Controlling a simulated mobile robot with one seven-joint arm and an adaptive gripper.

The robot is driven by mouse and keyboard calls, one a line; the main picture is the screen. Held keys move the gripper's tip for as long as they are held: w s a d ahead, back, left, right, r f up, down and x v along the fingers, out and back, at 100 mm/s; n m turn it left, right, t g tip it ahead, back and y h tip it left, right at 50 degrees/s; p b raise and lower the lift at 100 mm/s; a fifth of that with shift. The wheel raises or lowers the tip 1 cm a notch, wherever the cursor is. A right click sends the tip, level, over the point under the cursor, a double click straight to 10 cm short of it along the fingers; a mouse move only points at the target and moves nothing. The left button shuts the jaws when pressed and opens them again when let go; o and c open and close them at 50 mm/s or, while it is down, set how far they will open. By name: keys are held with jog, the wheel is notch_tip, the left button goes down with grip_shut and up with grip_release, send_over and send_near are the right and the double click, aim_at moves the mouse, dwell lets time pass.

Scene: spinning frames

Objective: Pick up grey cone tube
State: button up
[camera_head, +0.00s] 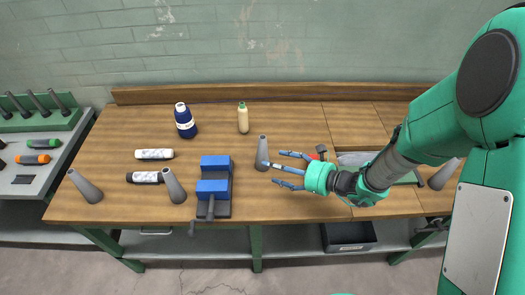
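A grey cone tube (262,153) stands upright on the wooden workbench, right of the blue vise. My gripper (279,169) comes in from the right, with its blue-grey fingers spread open. Other grey cone tubes stand at the bench's left end (84,186), left of the vise (173,186), and at the right (445,174), partly hidden by my arm.
The blue vise (214,187) stands near the front edge. White-and-dark rolls (154,154) lie to its left. A dark blue bottle (185,120) and a cream bottle with a green cap (243,118) stand behind. Something red and a tray (355,159) lie beyond my gripper. The bench's back middle is clear.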

aim_at(265, 159)
jog(key=w+d+f+m+t+h, duration=0.1)
jog(key=w+d+f+m+t, duration=0.1)
jog(key=d+f+m, duration=0.1)
notch_tip(265, 159, down, 2)
jog(key=shift+w+d+f+m+h, duration=0.1)
jog(key=shift+w+d+m+h, duration=0.15)
jog(key=shift+m, duration=0.25)
jog(key=shift+b+x, duration=0.65)
jog(key=shift+x, duration=3.6)
jog(key=shift+w+d, duration=0.1)
jog(key=shift+b+x, duration=0.65)
jog(key=shift+x, duration=2)
jog(key=shift+d, duration=0.15)
